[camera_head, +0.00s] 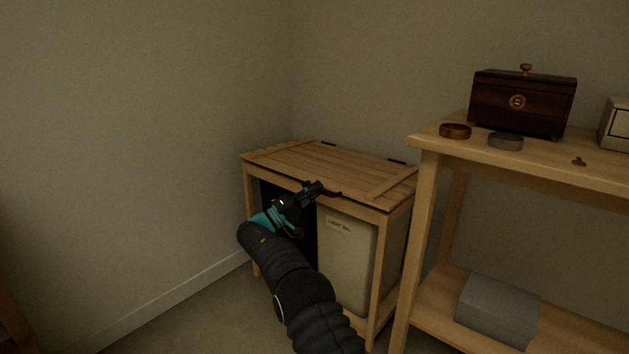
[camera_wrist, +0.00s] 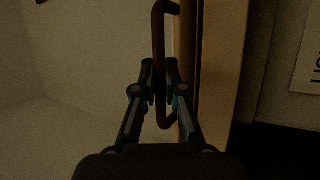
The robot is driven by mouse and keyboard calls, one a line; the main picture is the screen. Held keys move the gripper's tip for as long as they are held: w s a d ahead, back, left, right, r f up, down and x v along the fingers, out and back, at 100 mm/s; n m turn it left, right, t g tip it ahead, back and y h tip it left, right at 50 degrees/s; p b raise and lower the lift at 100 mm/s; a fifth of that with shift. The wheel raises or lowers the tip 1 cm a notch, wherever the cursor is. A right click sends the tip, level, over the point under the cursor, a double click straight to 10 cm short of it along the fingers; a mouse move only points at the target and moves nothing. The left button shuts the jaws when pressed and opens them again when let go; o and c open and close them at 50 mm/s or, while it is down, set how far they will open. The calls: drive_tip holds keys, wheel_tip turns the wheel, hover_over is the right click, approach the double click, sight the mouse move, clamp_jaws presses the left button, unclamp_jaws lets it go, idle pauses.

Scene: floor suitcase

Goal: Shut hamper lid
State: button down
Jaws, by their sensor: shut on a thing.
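The hamper is a light wooden frame (camera_head: 385,265) with a slatted wooden lid (camera_head: 325,167). The lid lies nearly level over the top of the frame. I cannot tell if a small gap is left at its front edge. My gripper (camera_head: 319,189) is at the middle of the front edge. In the wrist view my gripper (camera_wrist: 160,78) is shut on the lid's dark brown bar handle (camera_wrist: 160,35), which passes between the fingers. A pale bag (camera_head: 346,262) with a label hangs in the right half of the hamper, and the left half looks black.
A wooden shelf table (camera_head: 428,148) stands close on the right, bearing a dark wooden box (camera_head: 522,103), a brown ring dish (camera_head: 455,131) and a grey one (camera_head: 506,141). A grey box (camera_head: 497,309) is on its lower shelf. Walls rise behind and left; floor is free at left.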

drive_tip(key=shift+f+h, duration=0.5)
drive_tip(key=shift+f, duration=0.7)
drive_tip(key=shift+d+f, duration=0.1)
drive_tip(key=shift+f, duration=0.05)
drive_tip(key=c, duration=1.5)
unclamp_jaws()
drive_tip(key=v, duration=1.2)
